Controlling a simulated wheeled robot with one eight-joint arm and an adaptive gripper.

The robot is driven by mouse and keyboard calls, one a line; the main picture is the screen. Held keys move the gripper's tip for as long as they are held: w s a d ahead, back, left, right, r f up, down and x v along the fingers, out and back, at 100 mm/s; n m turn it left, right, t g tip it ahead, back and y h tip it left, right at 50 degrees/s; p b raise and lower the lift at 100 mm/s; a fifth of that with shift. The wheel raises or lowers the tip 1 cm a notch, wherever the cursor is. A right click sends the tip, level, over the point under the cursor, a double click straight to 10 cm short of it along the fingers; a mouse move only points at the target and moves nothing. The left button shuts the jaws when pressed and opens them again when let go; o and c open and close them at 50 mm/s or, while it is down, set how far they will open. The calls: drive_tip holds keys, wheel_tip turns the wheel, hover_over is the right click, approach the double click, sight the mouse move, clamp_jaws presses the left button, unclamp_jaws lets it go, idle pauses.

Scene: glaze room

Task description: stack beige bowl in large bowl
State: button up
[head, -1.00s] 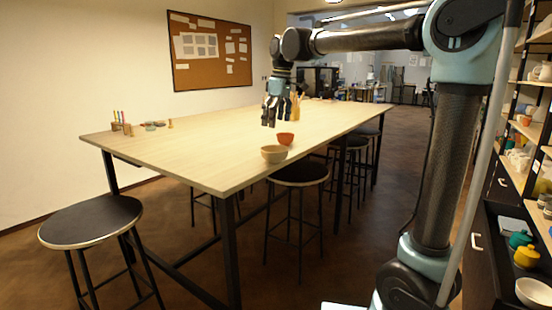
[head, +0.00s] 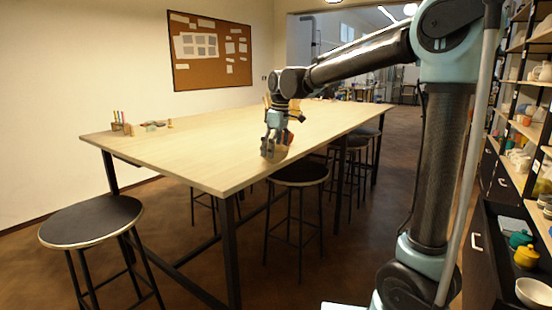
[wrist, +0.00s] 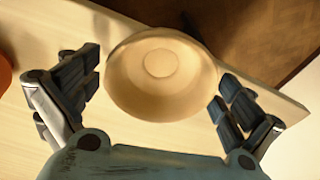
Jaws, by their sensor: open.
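The beige bowl (wrist: 158,75) sits upright and empty on the wooden table near its edge. In the wrist view my open gripper (wrist: 160,88) has one finger on each side of it, with gaps showing between the bowl's rim and the fingers. In the head view my gripper (head: 273,155) is low over the table's right edge and hides most of the bowl. A wide white bowl (head: 534,292) at the lower right, by the open drawer, may be the large bowl; I cannot be sure.
An orange bowl (wrist: 4,73) shows at the wrist view's left edge, beside the beige bowl. The table (head: 190,160) is mostly clear. Black stools (head: 298,172) stand around it. A yellow pot (head: 526,257) and a teal pot (head: 520,239) stand near the white bowl, under shelves.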

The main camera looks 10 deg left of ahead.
drive_tip(key=c, duration=1.1)
wheel_tip(320, 180, up, 10)
drive_tip(key=shift+f, duration=0.1)
